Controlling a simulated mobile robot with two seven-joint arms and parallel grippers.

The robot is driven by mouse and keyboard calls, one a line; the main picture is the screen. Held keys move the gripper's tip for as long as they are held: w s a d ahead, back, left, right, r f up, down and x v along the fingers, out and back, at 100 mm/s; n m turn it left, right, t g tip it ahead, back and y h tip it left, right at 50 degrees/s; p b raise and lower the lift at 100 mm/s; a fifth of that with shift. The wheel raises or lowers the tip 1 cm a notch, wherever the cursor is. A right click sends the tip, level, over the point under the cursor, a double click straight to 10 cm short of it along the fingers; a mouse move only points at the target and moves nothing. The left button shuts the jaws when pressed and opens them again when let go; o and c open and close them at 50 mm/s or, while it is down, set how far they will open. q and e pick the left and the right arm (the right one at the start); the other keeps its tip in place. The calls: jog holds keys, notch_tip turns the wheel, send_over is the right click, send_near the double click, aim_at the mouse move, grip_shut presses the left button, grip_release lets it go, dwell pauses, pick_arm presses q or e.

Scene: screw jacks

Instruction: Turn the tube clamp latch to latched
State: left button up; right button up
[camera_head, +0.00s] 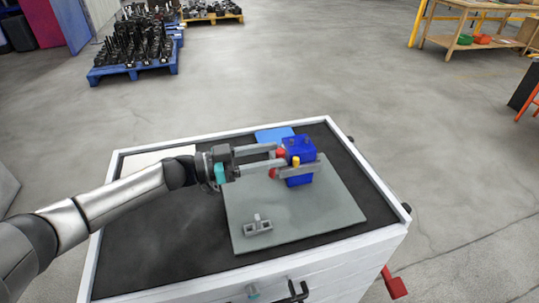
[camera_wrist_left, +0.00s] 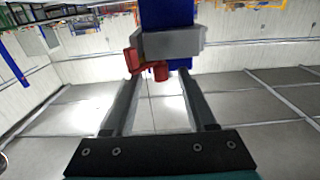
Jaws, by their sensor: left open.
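A bright blue block (camera_head: 300,150) stands upright on the grey-green mat (camera_head: 335,205), with red parts (camera_head: 281,153), a yellow peg (camera_head: 296,161) and a grey bar (camera_head: 303,170) on its near side. I cannot tell for sure which part is the tube clamp latch. My left gripper (camera_head: 279,158) reaches in from the left with its two fingers open, the tips beside the red parts. In the left wrist view, the red piece (camera_wrist_left: 160,70) shows between the fingertips, below the grey bar (camera_wrist_left: 170,44) and blue block (camera_wrist_left: 166,14). Contact cannot be told.
A small grey bracket (camera_head: 257,227) sits at the mat's front. A light blue piece (camera_head: 274,134) lies behind the mat, and a pale sheet (camera_head: 150,160) lies at the back left. The cart's white rim (camera_head: 375,180) surrounds the dark top. The mat's front right is clear.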

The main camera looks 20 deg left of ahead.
pick_arm(q)
jog(key=shift+w+d, duration=0.15)
grip_shut()
dwell(0.4)
